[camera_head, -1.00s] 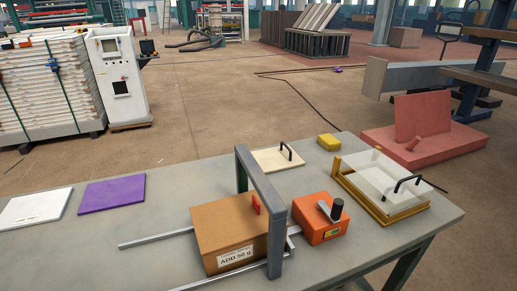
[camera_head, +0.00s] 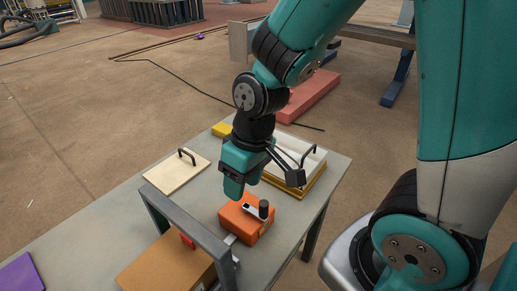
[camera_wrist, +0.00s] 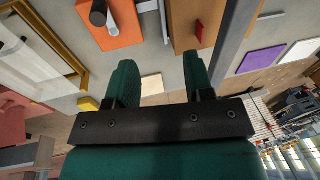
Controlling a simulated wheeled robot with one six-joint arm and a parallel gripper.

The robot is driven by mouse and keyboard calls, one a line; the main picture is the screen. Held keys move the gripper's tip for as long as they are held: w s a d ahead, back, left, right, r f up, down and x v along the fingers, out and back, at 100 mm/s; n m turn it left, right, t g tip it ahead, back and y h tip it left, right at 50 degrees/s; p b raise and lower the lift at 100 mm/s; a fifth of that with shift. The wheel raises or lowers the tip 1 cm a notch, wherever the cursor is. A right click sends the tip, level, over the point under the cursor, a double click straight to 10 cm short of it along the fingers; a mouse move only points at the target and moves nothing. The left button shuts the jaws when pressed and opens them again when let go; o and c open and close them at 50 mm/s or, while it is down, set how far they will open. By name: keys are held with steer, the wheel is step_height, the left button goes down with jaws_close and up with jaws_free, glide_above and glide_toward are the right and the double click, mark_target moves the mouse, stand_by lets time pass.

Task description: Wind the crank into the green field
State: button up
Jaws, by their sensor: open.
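The orange box (camera_head: 246,224) stands on the grey table, with a crank (camera_head: 264,208) on top: a pale metal arm with an upright black knob. In the wrist view the box (camera_wrist: 122,35) is at the upper left, with the dark knob (camera_wrist: 98,14) near the top edge. I cannot make out a green field on it. My gripper (camera_head: 235,190) points down above and just behind the box in the head view. In the wrist view my gripper (camera_wrist: 160,72) is open, with clear space between its green fingers. It is apart from the crank.
A grey metal frame (camera_head: 185,226) spans the brown box (camera_head: 165,262) left of the orange box. A cream plate with a black handle (camera_head: 176,174) lies at the back left.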

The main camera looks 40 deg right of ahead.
steer(key=h+p, duration=0.2)
steer(key=p, duration=0.3)
glide_above(263, 203)
step_height(263, 203, down, 3)
steer(key=shift+a+f+m, duration=0.15)
steer(key=shift+m, duration=0.15)
steer(key=shift+f, duration=0.35)
steer(key=f+b, duration=0.4)
steer(key=f, duration=0.1)
steer(key=f+b, duration=0.4)
steer(key=b, duration=0.1)
steer(key=shift+d+f, duration=0.2)
steer(key=shift+f, duration=0.2)
steer(key=shift+r, duration=0.1)
steer(key=c, duration=0.8)
steer(key=shift+o, duration=0.2)
